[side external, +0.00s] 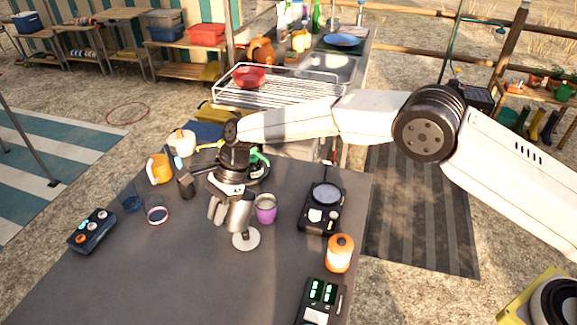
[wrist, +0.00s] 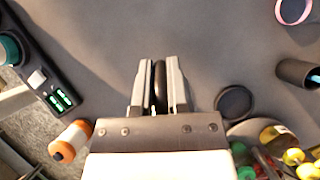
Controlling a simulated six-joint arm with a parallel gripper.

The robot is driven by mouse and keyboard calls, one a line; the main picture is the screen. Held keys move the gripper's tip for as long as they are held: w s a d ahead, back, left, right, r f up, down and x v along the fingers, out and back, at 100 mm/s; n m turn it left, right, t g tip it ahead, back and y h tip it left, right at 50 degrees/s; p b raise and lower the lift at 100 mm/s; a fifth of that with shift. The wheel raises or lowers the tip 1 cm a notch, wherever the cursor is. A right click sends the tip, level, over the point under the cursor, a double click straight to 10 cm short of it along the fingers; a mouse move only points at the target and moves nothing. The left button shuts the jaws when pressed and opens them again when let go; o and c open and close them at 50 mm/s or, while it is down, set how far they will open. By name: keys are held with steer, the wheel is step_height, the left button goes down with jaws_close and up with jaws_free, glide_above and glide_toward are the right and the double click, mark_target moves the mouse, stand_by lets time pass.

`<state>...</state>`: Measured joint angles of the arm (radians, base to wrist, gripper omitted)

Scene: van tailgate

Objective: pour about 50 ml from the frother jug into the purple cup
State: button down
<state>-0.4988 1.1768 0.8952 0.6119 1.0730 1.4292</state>
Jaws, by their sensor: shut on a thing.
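The purple cup (side external: 265,209) stands upright on the grey table, just right of my gripper in the side view. My gripper (side external: 228,203) points down over the table. A silvery metal body (side external: 239,213), apparently the frother jug, is at its fingers, close left of the cup; its exact tilt is hard to tell. In the wrist view my gripper (wrist: 158,80) is shut on a dark upright strip (wrist: 159,86), apparently the jug's handle. The jug's body and the cup cannot be made out there. No stream of liquid is visible.
A pale disc (side external: 246,239) lies below the jug. A black device with a round plate (side external: 325,200) and an orange jar (side external: 339,253) stand to the right. An orange mug (side external: 158,169), a pink-rimmed glass (side external: 157,215) and a knobbed box (side external: 92,231) are left. The front middle is clear.

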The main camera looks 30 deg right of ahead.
steer(key=shift+a, duration=0.1)
steer(key=shift+s+a+f+t+h, duration=0.3)
steer(key=shift+a+f+t+h, duration=0.05)
steer(key=shift+a+f+h, duration=0.45)
steer(key=shift+s+a+f+t+h, duration=0.3)
steer(key=shift+a+f+h, duration=0.45)
steer(key=shift+a+h, duration=0.2)
steer(key=shift+s+a+f+t+h, duration=0.3)
steer(key=shift+a+f+t+h, duration=0.05)
steer(key=shift+a+f+h, duration=0.45)
steer(key=shift+a, duration=0.1)
